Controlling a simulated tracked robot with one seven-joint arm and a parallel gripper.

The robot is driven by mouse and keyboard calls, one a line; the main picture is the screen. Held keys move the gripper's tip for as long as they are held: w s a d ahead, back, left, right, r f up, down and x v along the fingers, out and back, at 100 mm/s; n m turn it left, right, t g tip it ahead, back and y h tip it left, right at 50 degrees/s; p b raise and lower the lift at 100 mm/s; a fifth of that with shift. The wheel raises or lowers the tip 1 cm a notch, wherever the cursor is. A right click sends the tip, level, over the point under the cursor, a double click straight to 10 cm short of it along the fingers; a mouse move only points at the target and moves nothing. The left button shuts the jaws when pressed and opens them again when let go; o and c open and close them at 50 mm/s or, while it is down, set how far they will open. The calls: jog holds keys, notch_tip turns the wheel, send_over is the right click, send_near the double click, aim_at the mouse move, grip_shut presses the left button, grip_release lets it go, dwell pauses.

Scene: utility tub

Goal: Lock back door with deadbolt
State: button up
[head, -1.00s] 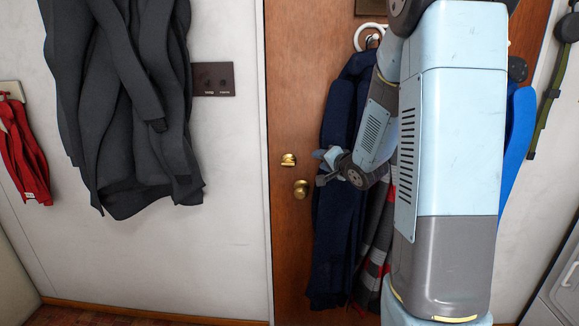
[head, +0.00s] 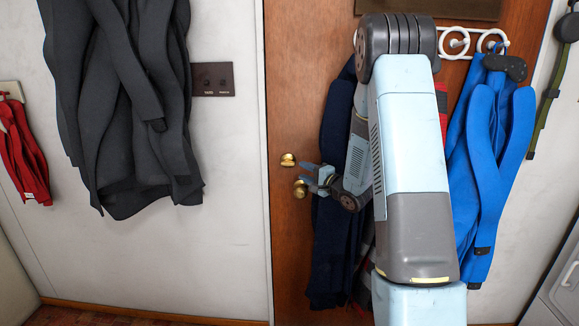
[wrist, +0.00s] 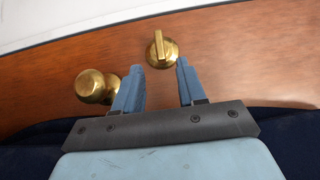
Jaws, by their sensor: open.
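The brass deadbolt (head: 287,159) is on the left side of the brown wooden door (head: 290,70), above the round brass knob (head: 300,190). In the wrist view the deadbolt's thumb-turn (wrist: 159,46) runs nearly up and down the picture. My gripper (head: 311,177) is beside the two fittings, to their right. In the wrist view my gripper (wrist: 158,66) is open and empty, with the deadbolt just beyond its two blue fingertips, roughly between them. The knob (wrist: 97,86) is left of the left finger. Contact with the deadbolt is not visible.
A dark navy garment (head: 333,245) hangs on the door behind my arm. A blue garment (head: 485,150) hangs from a white hook rack (head: 460,42) at right. Grey garments (head: 125,110) hang on the left wall, near a dark switch plate (head: 212,79).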

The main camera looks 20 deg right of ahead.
aim_at(289, 164)
jog(key=x, duration=0.8)
jog(key=shift+w, duration=0.1)
grip_shut()
jog(key=shift+a, duration=0.15)
